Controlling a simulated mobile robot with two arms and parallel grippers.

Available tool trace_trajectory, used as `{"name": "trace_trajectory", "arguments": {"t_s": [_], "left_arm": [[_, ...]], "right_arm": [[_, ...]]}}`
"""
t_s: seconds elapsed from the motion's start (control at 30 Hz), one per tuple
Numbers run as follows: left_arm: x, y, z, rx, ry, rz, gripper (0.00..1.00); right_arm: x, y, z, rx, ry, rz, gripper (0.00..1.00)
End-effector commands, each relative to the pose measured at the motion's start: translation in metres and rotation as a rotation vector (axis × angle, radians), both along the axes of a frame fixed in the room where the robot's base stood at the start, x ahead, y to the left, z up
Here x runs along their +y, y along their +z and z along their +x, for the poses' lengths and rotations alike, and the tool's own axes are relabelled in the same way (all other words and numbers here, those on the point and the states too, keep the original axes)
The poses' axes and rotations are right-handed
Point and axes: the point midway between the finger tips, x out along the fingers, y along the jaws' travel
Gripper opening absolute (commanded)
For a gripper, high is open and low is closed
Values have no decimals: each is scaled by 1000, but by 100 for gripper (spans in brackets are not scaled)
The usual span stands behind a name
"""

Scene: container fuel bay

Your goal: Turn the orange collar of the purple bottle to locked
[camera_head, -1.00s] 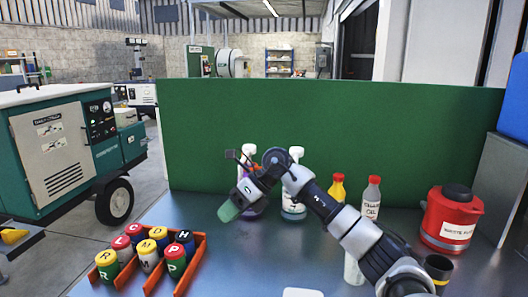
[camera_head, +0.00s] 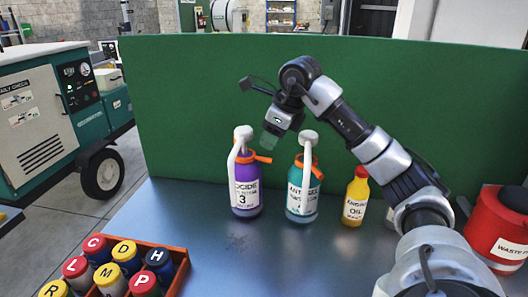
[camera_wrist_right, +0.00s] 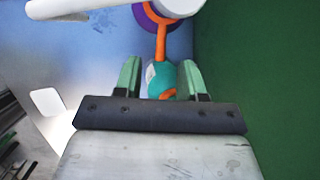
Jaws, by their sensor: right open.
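The purple bottle (camera_head: 246,186) stands upright on the table, with a white spray head and an orange collar (camera_head: 250,157) whose tab points right. My right gripper (camera_head: 270,138) is open and empty, above the table between the purple bottle and the teal bottle (camera_head: 303,196), close to the collar's height or above it. In the right wrist view, the orange collar tab (camera_wrist_right: 160,42) reaches from the purple bottle (camera_wrist_right: 153,13) toward the gap between my green fingertips (camera_wrist_right: 161,78). The teal bottle (camera_wrist_right: 162,76) shows between the fingers. No contact is visible. My left gripper is out of view.
A yellow engine oil bottle (camera_head: 355,200) stands right of the teal bottle, and a red waste container (camera_head: 497,230) at far right. An orange rack (camera_head: 178,270) holds several labelled canisters at front left. A green panel (camera_head: 190,110) closes the back. The middle table is clear.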

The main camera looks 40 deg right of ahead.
Motion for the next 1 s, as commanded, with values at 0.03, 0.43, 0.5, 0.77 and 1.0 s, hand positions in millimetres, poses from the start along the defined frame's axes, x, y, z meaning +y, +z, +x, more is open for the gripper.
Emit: {"name": "trace_trajectory", "arguments": {"t_s": [0.03,0.43,0.5,0.77,1.0], "left_arm": [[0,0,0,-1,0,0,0],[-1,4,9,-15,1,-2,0],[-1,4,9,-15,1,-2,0],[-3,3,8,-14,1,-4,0],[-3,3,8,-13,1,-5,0]], "right_arm": [[1,-11,4,4,1,2,40],[6,-55,23,0,1,2,40],[6,-57,24,0,1,2,40],[6,-57,24,0,0,1,36],[6,-57,24,-1,1,3,0]]}}
